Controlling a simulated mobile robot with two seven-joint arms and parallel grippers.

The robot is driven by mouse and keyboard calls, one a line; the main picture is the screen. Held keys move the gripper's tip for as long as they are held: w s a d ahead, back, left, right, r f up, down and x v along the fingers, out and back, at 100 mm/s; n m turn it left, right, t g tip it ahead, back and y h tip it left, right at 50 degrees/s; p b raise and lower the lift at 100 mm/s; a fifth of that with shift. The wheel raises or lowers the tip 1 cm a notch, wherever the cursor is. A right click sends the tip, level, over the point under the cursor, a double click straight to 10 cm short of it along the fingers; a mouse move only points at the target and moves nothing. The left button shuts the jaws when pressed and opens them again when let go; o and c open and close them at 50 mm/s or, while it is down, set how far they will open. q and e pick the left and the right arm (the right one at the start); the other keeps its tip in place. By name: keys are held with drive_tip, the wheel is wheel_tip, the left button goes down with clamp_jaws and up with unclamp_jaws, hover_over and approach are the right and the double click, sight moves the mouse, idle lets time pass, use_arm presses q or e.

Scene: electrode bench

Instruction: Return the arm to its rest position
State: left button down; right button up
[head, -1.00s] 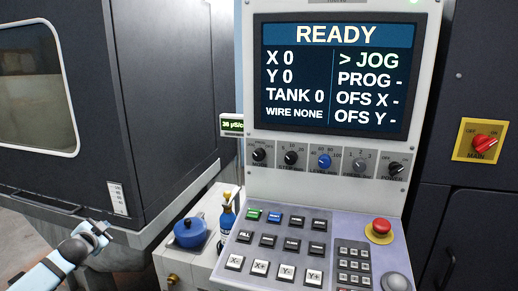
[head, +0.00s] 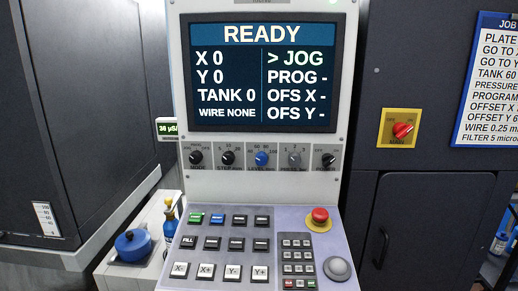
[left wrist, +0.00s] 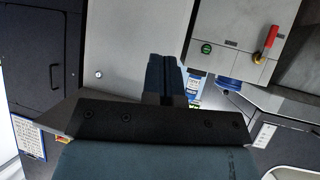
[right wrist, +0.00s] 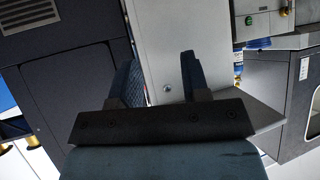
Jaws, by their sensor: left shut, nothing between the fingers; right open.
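Neither of my arms shows in the head view. In the left wrist view my left gripper (left wrist: 166,68) has its two dark fingers pressed together with nothing between them. In the right wrist view my right gripper (right wrist: 157,68) has its fingers apart, and the gap between them is empty. A pale cabinet side lies beyond the fingers in both wrist views. Neither gripper touches anything that I can see.
The control console screen (head: 262,72) reads READY, above knobs and a sloped keypad (head: 225,245). A red emergency button (head: 320,215) sits at its right. A main switch (head: 400,128) and job sheet (head: 485,80) are at right.

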use_arm(q)
wheel_tip(320, 180, up, 12)
drive_tip(key=p, duration=1.4)
drive_tip(key=shift+s+a+r, duration=0.2)
drive_tip(key=shift+s+a, duration=0.15)
use_arm(e)
wheel_tip(320, 180, up, 12)
drive_tip(key=shift+s+d, duration=0.35)
drive_tip(key=shift+d, duration=0.1)
drive_tip(key=shift+w+r, duration=0.1)
drive_tip(key=shift+r, duration=0.2)
drive_tip(key=shift+f, duration=0.2)
drive_tip(key=shift+r, duration=0.15)
